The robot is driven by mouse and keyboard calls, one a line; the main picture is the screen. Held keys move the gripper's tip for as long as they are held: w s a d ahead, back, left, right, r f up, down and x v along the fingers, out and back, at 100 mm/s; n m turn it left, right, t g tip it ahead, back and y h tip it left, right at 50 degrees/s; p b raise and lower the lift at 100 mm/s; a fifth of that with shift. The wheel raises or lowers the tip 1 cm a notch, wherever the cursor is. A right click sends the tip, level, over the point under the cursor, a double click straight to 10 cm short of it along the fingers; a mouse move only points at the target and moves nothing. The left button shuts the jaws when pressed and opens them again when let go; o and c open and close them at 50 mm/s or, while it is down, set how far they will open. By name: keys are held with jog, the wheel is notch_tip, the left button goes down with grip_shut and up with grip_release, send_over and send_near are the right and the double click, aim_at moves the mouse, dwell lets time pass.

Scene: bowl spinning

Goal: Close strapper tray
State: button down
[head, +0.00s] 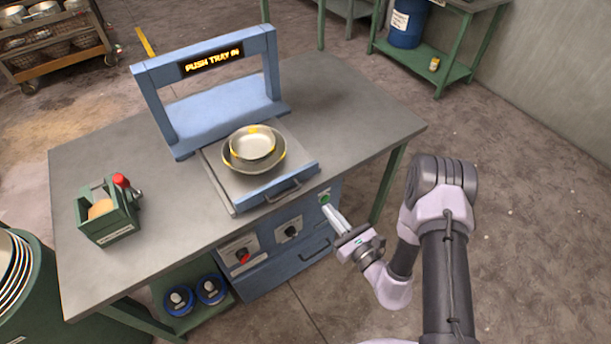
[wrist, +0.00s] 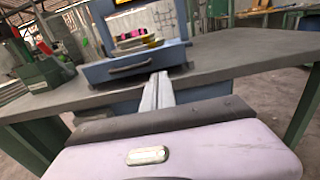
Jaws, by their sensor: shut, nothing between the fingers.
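The strapper tray (head: 222,179) is pulled out toward me from under the blue strapper arch (head: 147,88). Its blue front panel (head: 276,187) with a dark handle stands near the table's front edge. Two nested bowls (head: 254,147) with yellow marks sit on the tray. The arch's display reads "PUSH TRAY" and a blurred ending. My gripper (head: 331,214) is shut and empty, just in front of and right of the tray front, apart from it. In the wrist view the shut fingers (wrist: 158,92) point toward the tray's front panel (wrist: 118,68), ending a little below and right of its handle.
A green box (head: 108,217) with a red-knobbed lever stands on the table's left. Below the tray is a blue cabinet (head: 285,255) with knobs and a green button. The table's right side is clear. A shelf with a blue drum (head: 407,25) stands farther back.

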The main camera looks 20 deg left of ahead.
aim_at(301, 177)
jog(key=b+x, duration=0.2)
jog(key=x, duration=1)
jog(key=shift+s+a, duration=0.1)
jog(key=shift+a, duration=0.1)
